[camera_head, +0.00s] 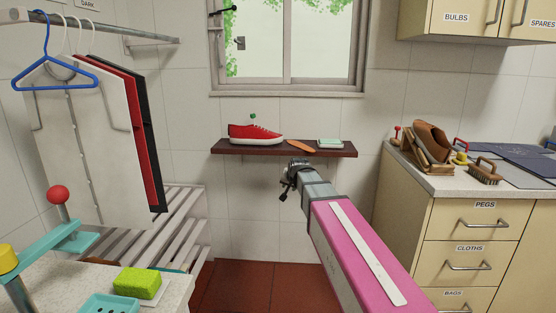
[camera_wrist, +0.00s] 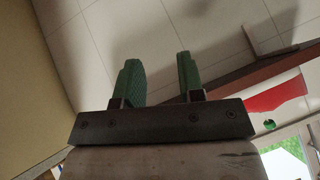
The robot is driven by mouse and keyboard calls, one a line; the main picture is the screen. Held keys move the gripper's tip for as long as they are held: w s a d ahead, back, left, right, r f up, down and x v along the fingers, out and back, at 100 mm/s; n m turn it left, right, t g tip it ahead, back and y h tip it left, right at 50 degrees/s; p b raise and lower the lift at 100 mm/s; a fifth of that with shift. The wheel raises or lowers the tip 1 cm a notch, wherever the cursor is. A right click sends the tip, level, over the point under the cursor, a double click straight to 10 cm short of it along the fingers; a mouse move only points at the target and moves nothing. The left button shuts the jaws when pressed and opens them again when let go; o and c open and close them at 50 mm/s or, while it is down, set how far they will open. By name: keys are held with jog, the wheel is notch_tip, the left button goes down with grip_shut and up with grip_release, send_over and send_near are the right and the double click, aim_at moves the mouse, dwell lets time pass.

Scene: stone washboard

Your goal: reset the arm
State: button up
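My arm, with a pink link, reaches forward in the head view toward the wall below the window. My gripper (camera_head: 285,187) is at its far end, in front of and just below the dark wooden shelf (camera_head: 230,148). In the wrist view my gripper (camera_wrist: 157,62) shows two green fingers standing apart with nothing between them, so it is open and empty.
The right counter (camera_head: 455,183) holds a brown shoe (camera_head: 432,141) on a wooden stand and a brush (camera_head: 485,172). Clothes on hangers (camera_head: 90,150) hang at left above a slatted rack (camera_head: 180,222). A green sponge (camera_head: 138,283) lies at front left. The red floor (camera_head: 240,288) looks clear.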

jog(key=s+d+f+n+g+h, duration=0.1)
jog(key=s+d+f+g, duration=0.3)
jog(key=s+d+f, duration=0.3)
jog(key=s+d+f+n+g+h, duration=0.1)
jog(key=s+d+f+g, duration=0.3)
jog(key=s+f, duration=1.2)
jog(key=s+d, duration=0.3)
jog(key=s, duration=0.1)
jog(key=shift+s+n, duration=0.3)
jog(key=shift+s, duration=0.05)
